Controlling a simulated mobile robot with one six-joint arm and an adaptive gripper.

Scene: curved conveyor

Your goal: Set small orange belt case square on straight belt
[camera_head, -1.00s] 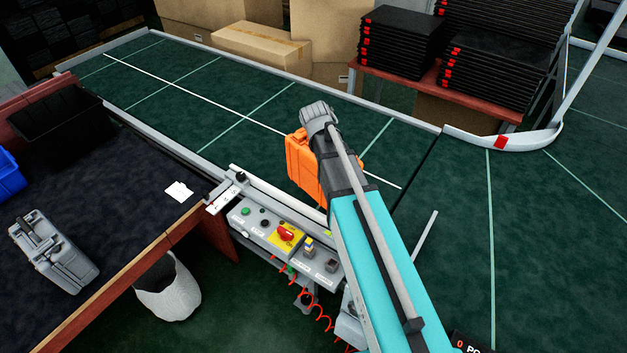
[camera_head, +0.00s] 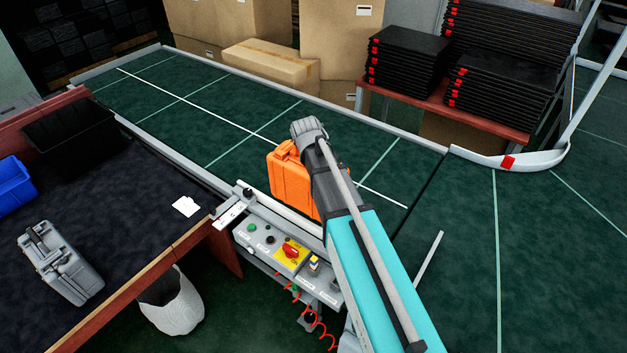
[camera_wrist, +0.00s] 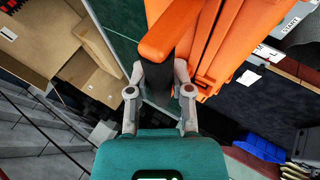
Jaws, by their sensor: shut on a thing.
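The small orange case (camera_head: 291,183) shows in the head view at the near side of the straight belt (camera_head: 178,85), partly hidden behind my arm. In the wrist view the orange case (camera_wrist: 235,45) fills the upper middle and right. My gripper (camera_wrist: 163,75) is shut on its handle (camera_wrist: 178,30). In the head view the fingers are hidden behind my wrist. The case's broad face is toward the camera and it looks upright. I cannot tell whether its base touches the belt.
A control panel (camera_head: 268,240) stands at the belt's near edge. A dark table with a grey case (camera_head: 62,262) and a black bin (camera_head: 75,130) is at left. The curved belt (camera_head: 540,220) is at right. Cardboard boxes (camera_head: 270,63) stand behind. The far left belt is clear.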

